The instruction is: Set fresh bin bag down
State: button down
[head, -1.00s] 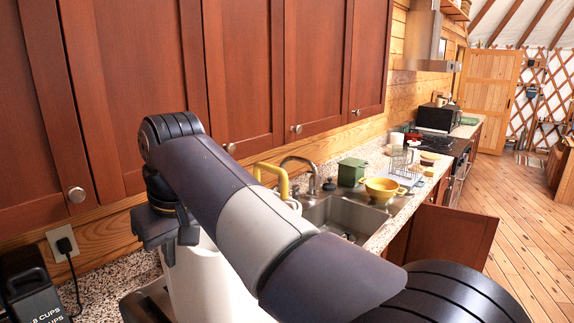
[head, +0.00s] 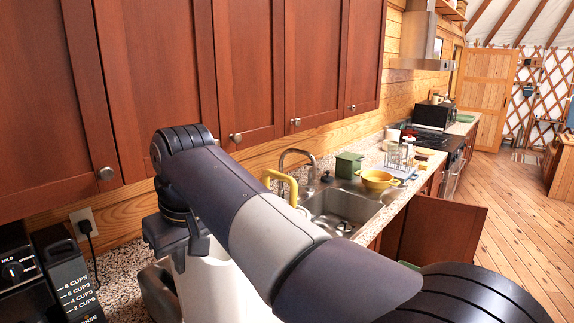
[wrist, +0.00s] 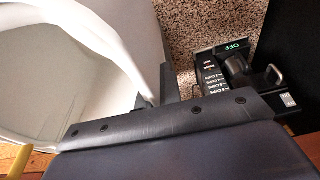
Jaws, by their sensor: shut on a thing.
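My gripper (head: 180,243) is over the near end of the counter, in front of the cabinets. It is shut on what looks like the fresh bin bag (head: 215,288), a large white thing hanging below it in the head view. In the wrist view the white bag (wrist: 128,45) narrows to a strip that ends at my gripper (wrist: 158,102), and a wide round white opening shows at the left. My arm hides part of the bag, and its underside is out of sight, so I cannot tell whether it touches the counter.
A black coffee maker (head: 62,285) stands close at the left on the speckled counter (head: 120,268). A yellow curved handle (head: 281,183) is just behind my arm. Beyond are the sink (head: 345,206), a green box (head: 348,165) and a yellow colander (head: 376,180). A lower cabinet door (head: 440,232) stands open.

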jog(key=w+d+f+m+b, duration=0.2)
jog(key=d+f+m, duration=0.1)
jog(key=d+f, duration=0.8)
jog(key=w+d+f+m+h+b, duration=0.1)
jog(key=w+d+f+m+b, duration=0.1)
jog(key=d+f, duration=0.8)
jog(key=w+d+f+m+t+h+b, duration=0.1)
jog(key=d+f+m, duration=0.3)
jog(key=d+f, duration=0.7)
notch_tip(320, 180, down, 13)
jog(key=shift+w+d+f+m+b, duration=0.1)
jog(key=shift+w+d+m+b, duration=0.25)
jog(key=shift+w+b, duration=0.4)
